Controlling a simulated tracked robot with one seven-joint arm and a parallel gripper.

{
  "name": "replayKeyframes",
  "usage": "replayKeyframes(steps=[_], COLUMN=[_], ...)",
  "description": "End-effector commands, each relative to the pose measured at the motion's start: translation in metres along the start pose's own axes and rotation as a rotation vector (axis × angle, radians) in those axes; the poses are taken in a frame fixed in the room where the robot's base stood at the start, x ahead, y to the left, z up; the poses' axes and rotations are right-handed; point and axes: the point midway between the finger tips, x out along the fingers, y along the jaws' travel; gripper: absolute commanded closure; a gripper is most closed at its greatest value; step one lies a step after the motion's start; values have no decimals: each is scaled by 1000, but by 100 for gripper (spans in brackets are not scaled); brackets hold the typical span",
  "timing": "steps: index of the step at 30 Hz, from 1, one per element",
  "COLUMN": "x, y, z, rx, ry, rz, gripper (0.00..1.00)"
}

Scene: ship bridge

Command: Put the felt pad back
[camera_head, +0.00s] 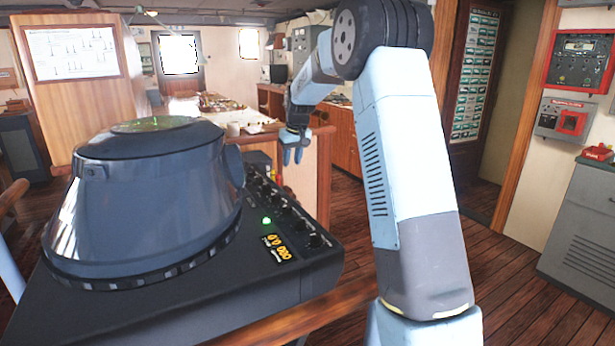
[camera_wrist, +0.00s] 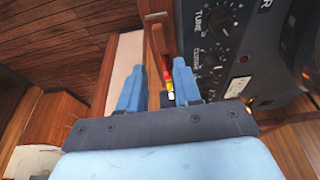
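I cannot make out a felt pad for certain in either view. My gripper (camera_head: 293,152) hangs fingers-down behind the radar console's far edge in the head view. In the wrist view its two blue fingers (camera_wrist: 157,82) stand apart with a gap between them, and nothing is visibly held. Small red, yellow and white items (camera_wrist: 168,84) show through this gap, beyond the fingers; what they are is too small to tell.
The dark radar console (camera_head: 295,285) with its large hood (camera_head: 150,205) fills the left foreground. Its knobbed panel (camera_wrist: 220,45) is close to the right finger in the wrist view. A chart table (camera_head: 235,117) stands behind. Wooden floor (camera_head: 515,250) is clear at right.

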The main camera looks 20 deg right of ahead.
Motion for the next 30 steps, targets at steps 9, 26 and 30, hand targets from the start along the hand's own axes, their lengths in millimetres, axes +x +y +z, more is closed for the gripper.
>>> replayKeyframes(steps=[9, 26, 30], x=[-74, -183, -200], y=[-18, -57, -65], z=[50, 191, 230], rx=[20, 76, 93], ry=[29, 88, 104], rz=[22, 58, 64], gripper=[67, 67, 67])
